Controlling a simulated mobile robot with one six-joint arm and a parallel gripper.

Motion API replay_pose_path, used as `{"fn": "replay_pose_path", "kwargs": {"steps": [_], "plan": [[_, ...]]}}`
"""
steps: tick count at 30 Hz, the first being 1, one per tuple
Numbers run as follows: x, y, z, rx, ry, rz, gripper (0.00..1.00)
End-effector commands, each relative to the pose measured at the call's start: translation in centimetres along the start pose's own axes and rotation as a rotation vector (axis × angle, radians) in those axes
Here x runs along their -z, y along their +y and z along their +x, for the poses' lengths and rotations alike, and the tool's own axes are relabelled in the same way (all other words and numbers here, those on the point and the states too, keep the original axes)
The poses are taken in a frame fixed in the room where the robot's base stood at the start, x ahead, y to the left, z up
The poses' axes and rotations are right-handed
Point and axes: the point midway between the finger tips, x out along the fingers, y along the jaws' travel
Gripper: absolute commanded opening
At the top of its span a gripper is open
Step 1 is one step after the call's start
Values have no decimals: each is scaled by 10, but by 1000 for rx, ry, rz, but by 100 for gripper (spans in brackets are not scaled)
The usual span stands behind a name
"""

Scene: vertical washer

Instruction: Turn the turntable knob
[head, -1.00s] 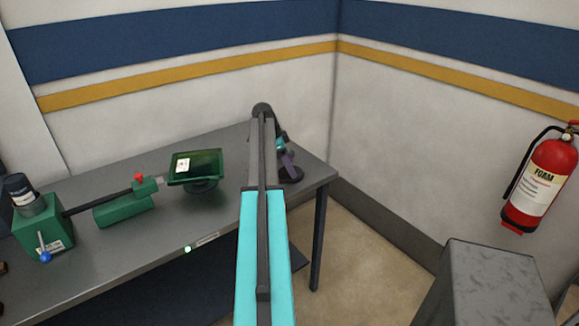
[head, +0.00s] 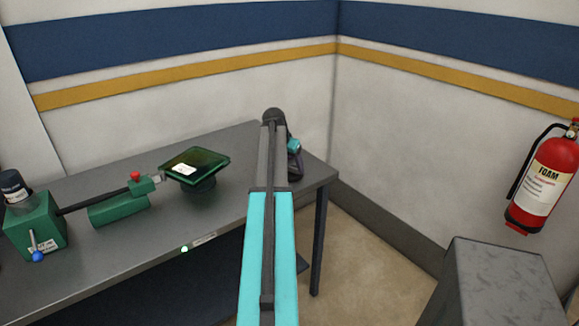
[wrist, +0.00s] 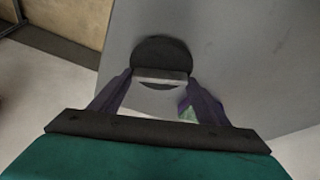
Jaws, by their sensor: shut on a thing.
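The turntable knob (wrist: 160,54) appears in the wrist view as a dark round disc with a pale grey bar across its near side, set against a grey surface. My gripper (wrist: 160,80) has its two purple fingers on either side of that bar and is shut on it. In the head view my gripper (head: 295,167) is at the right end of the bench, mostly hidden behind my arm, and the knob is hidden. The turntable's green square plate (head: 194,166) carries a white label and sits cornerwise on a dark round base.
The grey bench (head: 120,250) has a green machine (head: 38,222) with a blue-tipped lever and a green cylinder (head: 118,210) left of the turntable. A red fire extinguisher (head: 545,180) hangs on the right wall. A grey block (head: 500,280) stands at the lower right.

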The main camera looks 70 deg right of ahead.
Motion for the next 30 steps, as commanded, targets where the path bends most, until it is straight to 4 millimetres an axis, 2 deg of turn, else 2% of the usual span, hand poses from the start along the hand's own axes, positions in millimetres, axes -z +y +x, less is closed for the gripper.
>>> {"fn": "replay_pose_path", "kwargs": {"steps": [18, 30], "plan": [[-2, 7, 2, 171, -9, -423, 47], [-1, 8, 2, 222, -9, -551, 47]]}}
